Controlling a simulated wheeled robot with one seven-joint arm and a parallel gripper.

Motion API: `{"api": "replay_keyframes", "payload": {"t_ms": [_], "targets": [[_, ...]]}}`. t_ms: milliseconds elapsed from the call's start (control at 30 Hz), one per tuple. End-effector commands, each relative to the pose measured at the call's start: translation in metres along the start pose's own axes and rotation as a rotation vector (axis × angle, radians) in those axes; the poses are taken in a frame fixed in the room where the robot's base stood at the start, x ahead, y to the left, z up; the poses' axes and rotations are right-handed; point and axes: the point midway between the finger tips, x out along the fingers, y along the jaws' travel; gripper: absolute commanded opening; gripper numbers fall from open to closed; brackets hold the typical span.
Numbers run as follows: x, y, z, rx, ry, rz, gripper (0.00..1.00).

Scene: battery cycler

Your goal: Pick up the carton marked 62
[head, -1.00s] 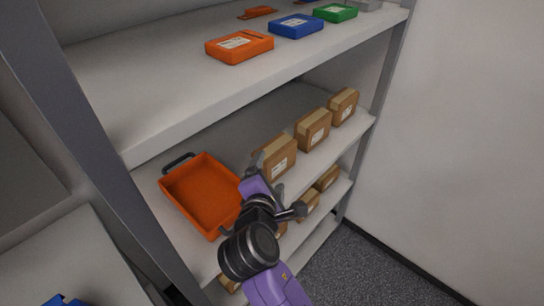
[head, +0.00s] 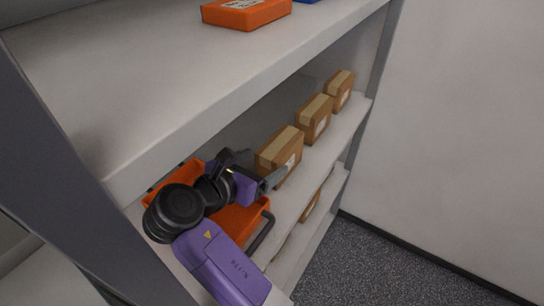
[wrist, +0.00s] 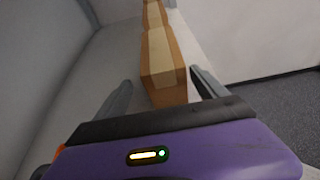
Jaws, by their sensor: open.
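Three brown cartons stand in a row on the middle shelf: the nearest carton (head: 280,152), the middle carton (head: 315,119) and the far carton (head: 340,90). Their pale labels are too small to read, so I cannot tell which is marked 62. My gripper (head: 260,168) is open at the near end of the row. In the wrist view, the nearest carton (wrist: 162,75) stands upright ahead, between the lines of my gripper's two fingers (wrist: 160,82). Whether the fingers overlap its sides is unclear. My arm hides part of the shelf.
An orange tray (head: 236,222) with dark handles lies on the same shelf under my arm. The upper shelf (head: 150,90) passes above and holds an orange case (head: 245,13). More cartons (head: 312,207) show on the shelf below. A wall stands at right.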

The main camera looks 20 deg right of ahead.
Motion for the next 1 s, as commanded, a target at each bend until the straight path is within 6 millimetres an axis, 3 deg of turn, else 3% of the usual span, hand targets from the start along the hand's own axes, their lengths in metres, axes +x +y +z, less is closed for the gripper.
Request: {"api": "replay_keyframes", "payload": {"t_ms": [600, 933, 1000], "targets": [[0.07, -0.009, 0.007, -0.002, 0.0, -0.005, 0.82], [0.076, -0.008, 0.006, -0.002, 0.0, -0.002, 0.82], [0.076, -0.008, 0.006, -0.002, 0.0, -0.002, 0.68]]}}
